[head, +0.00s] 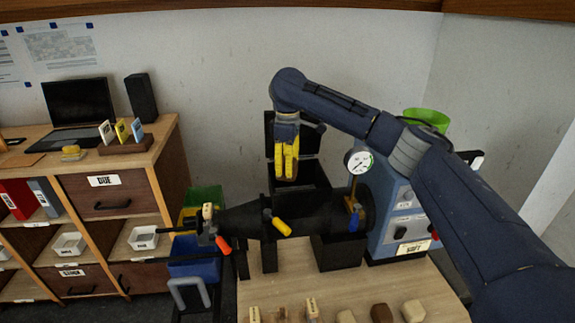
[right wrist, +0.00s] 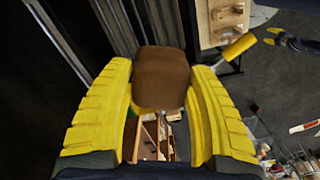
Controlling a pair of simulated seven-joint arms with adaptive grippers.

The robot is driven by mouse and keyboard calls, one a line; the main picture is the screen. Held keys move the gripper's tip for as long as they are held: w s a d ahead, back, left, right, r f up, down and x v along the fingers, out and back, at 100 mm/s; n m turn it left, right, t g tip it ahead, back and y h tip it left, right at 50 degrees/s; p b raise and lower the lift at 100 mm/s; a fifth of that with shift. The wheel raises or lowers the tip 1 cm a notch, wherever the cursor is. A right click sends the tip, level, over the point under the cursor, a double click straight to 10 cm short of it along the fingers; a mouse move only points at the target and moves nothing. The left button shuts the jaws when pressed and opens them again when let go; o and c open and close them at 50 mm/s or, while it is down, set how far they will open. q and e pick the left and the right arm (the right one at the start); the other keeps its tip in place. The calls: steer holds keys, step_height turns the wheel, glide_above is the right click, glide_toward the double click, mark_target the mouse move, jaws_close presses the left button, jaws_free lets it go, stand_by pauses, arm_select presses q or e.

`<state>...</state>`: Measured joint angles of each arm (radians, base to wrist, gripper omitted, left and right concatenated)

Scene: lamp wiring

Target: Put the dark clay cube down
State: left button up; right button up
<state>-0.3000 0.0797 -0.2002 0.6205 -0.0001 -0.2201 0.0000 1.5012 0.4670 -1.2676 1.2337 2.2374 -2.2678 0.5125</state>
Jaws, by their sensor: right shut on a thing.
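The dark clay cube (right wrist: 161,78) is a brown block with rounded edges. In the right wrist view it sits between the two yellow fingers of my right gripper (right wrist: 162,105), which is shut on it. In the head view my right gripper (head: 286,172) points down over the black open-topped box on the machine (head: 303,199). The cube cannot be made out there behind the fingers. My left gripper is in neither view.
A black barrel (head: 240,219) with a yellow-handled lever (head: 281,226) lies below the gripper. A pressure gauge (head: 358,160) and blue cabinet (head: 400,215) stand to the right. Several clay pieces, one a brown block (head: 381,313), line the table's front. A shelf unit (head: 107,194) stands left.

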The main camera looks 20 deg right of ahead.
steer(key=shift+f, duration=0.55)
steer(key=o, duration=1.5)
step_height(320, 180, up, 13)
steer(key=shift+r, duration=0.1)
